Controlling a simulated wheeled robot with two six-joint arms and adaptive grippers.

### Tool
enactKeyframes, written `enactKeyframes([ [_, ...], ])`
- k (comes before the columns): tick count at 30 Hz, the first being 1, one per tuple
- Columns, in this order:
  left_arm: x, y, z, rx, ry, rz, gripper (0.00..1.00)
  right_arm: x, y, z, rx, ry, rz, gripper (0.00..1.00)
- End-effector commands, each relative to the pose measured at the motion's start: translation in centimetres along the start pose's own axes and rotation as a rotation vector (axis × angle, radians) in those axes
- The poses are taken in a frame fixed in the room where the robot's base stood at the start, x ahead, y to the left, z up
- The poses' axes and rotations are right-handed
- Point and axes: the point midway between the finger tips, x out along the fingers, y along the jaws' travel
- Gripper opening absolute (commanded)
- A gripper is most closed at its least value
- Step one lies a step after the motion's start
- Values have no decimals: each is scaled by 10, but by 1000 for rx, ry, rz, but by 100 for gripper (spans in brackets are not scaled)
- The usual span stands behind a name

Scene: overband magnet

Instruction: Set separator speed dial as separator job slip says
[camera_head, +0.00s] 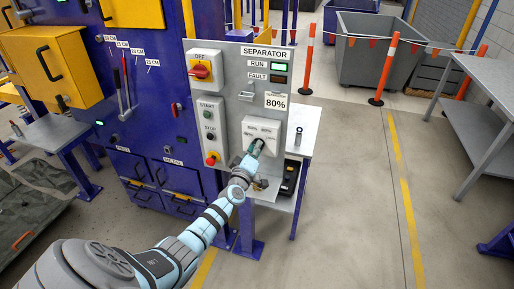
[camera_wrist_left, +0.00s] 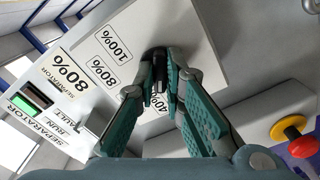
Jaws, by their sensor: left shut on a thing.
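The separator speed dial is a small black knob (camera_wrist_left: 158,58) on a pale plate (camera_head: 262,128) low on the separator panel. Labels reading 100%, 80% and 40% show beside it in the wrist view. My left gripper (camera_head: 257,150) is shut on the knob; its teal fingers (camera_wrist_left: 160,82) sit on both sides of it. The fingers hide part of the knob, and I cannot tell which label it points to. The separator job slip (camera_head: 275,101) reads 80% and is fixed above the dial; it also shows in the wrist view (camera_wrist_left: 64,74). My right gripper is out of view.
Left of the dial are the START/STOP box (camera_head: 210,133) with a red button and the red OFF switch (camera_head: 201,70). The green RUN lamp (camera_head: 280,67) is lit above. A small side table (camera_head: 304,128) stands behind the panel.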

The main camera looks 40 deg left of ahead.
Motion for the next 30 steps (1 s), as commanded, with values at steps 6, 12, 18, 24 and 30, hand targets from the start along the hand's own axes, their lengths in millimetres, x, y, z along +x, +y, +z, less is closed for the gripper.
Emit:
enactKeyframes([
  [6,0,0,0,81,-2,-2,0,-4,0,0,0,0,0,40],
  [12,0,0,0,245,-2,-1,0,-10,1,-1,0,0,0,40],
  [18,0,0,1,247,-2,-1,0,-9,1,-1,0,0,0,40],
  [24,0,1,0,413,-3,-2,0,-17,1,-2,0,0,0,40],
  [30,0,-1,1,492,-3,-1,0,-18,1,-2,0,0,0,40],
])
